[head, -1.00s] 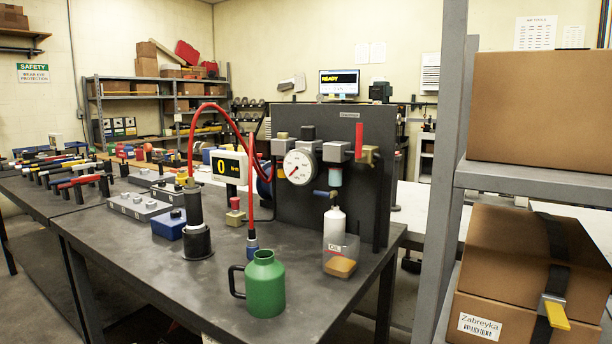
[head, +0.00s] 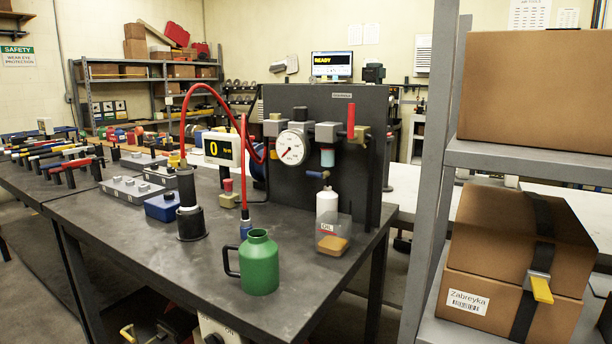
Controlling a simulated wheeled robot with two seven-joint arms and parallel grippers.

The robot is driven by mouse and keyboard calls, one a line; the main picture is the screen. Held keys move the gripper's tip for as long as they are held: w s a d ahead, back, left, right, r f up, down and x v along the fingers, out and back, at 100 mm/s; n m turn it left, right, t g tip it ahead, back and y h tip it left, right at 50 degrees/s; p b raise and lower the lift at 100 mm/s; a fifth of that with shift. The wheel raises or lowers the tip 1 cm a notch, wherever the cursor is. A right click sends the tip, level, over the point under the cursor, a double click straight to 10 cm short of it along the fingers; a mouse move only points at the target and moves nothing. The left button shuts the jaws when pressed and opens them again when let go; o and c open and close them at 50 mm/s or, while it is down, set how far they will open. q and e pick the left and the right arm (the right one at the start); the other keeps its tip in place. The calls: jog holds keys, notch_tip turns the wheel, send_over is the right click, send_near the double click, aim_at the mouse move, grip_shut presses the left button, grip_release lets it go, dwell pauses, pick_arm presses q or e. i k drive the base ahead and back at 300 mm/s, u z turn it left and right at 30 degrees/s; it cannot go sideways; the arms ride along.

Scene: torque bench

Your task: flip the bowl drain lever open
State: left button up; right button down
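A dark upright panel (head: 360,110) on the bench carries an air line unit with a white gauge (head: 292,147). Right of the gauge hangs a small pale blue bowl (head: 327,158). Just below the bowl a short blue lever (head: 317,174) sticks out to the left, roughly level; it looks like the drain lever. A separate red lever (head: 351,121) stands upright on the brass-coloured valve at the right end of the unit. Neither of my grippers is in view.
A green jug (head: 259,263) is in front. A red hose (head: 243,160) arches at left of the gauge. A grey shelf post (head: 436,170) with boxes rises at right.

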aim_at(323, 175)
jog(key=u, duration=0.95)
jog(key=k, duration=1.25)
jog(key=u, duration=1.15)
jog(key=i, duration=1.6)
jog(key=z, duration=1.35)
jog(key=i, duration=0.7)
jog(key=z, duration=0.85)
